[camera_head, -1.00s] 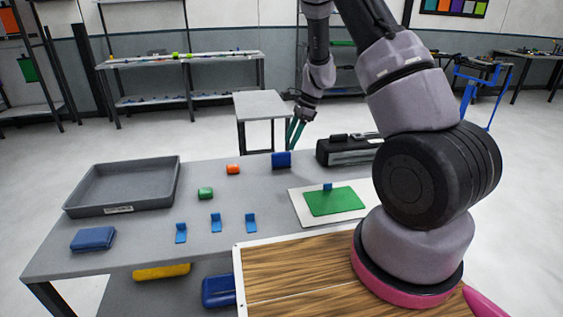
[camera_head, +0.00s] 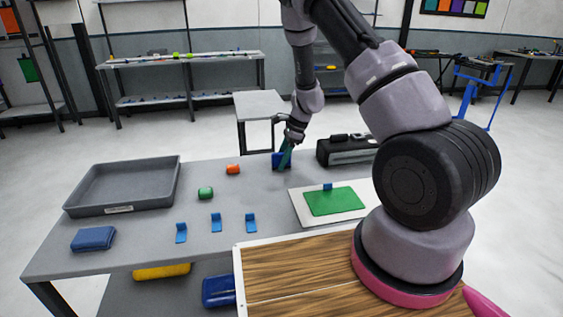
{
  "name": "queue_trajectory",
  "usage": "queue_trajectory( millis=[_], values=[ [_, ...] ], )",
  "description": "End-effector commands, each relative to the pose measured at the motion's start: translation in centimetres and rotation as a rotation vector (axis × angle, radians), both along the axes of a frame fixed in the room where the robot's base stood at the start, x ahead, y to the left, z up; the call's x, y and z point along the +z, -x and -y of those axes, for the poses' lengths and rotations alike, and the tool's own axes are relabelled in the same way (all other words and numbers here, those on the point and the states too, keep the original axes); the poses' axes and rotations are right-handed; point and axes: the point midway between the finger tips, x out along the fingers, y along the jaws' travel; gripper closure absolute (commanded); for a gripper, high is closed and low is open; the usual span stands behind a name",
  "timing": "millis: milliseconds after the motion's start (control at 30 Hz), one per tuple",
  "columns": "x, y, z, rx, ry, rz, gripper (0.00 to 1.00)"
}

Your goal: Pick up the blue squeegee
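A blue upright block (camera_head: 277,161), which looks like the blue squeegee, stands near the far edge of the grey table. My gripper (camera_head: 285,160) has green fingers pointing down at this block. The fingers overlap its right part in the picture. I cannot tell whether they touch it or straddle it, or how far apart they are. The lower part of the fingers and the block's right side are hard to make out.
A black case (camera_head: 348,150) stands just right of the block.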

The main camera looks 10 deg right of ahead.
Motion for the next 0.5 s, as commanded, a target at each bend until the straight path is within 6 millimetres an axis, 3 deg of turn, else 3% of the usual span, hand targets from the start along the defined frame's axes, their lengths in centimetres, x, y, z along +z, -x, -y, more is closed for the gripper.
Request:
queue_trajectory(
  millis=[33, 100, 500],
  values=[
    [0.01, 0.0, 0.0, 0.0, 0.0, 0.0, 0.72],
    [0.02, 0.0, 0.01, 0.0, 0.0, 0.0, 0.99],
    [0.82, -0.06, -0.02, 0.002, -0.001, 0.003, 1.0]
  ],
)
